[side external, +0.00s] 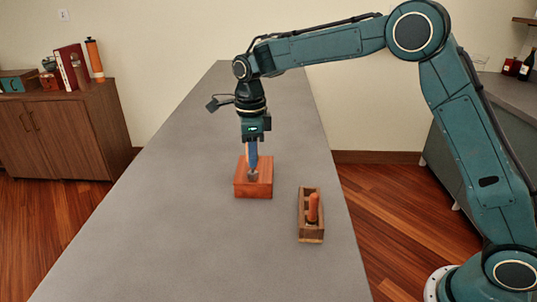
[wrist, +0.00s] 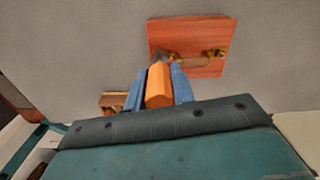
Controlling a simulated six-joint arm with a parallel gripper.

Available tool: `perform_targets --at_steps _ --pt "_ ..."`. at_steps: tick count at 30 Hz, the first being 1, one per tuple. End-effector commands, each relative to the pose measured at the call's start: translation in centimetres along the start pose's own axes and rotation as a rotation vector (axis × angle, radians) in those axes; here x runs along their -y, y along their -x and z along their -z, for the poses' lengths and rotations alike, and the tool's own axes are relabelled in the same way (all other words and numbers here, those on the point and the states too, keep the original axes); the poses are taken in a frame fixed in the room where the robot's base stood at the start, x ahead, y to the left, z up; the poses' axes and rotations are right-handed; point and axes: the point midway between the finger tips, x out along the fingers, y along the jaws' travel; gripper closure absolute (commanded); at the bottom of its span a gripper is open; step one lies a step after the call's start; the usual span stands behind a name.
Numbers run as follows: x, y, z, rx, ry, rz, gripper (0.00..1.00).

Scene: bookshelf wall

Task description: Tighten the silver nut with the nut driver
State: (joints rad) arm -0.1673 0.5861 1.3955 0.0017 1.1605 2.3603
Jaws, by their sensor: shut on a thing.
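My gripper (side external: 252,152) points straight down over a reddish wooden block (side external: 253,190) on the grey table. Its blue fingers are shut on the orange handle (wrist: 159,86) of the nut driver, seen in the wrist view. The driver's dark grey lower end (wrist: 160,57) reaches the block's near left part in the wrist view. In the side view a small grey part shows at the block's top under the fingers. I cannot tell the silver nut from the driver's end there. Brass-coloured fittings (wrist: 214,52) sit on the block's right side in the wrist view.
The table (side external: 150,230) is clear to the left. A cabinet (side external: 65,135) stands at the far left.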

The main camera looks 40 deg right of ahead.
Motion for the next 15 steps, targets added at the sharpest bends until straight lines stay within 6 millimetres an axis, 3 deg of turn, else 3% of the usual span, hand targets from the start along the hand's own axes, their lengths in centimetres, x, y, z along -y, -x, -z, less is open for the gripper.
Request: perform_targets --at_steps 15 --pt "0.0 0.53 -0.02 0.001 0.002 0.001 1.0"
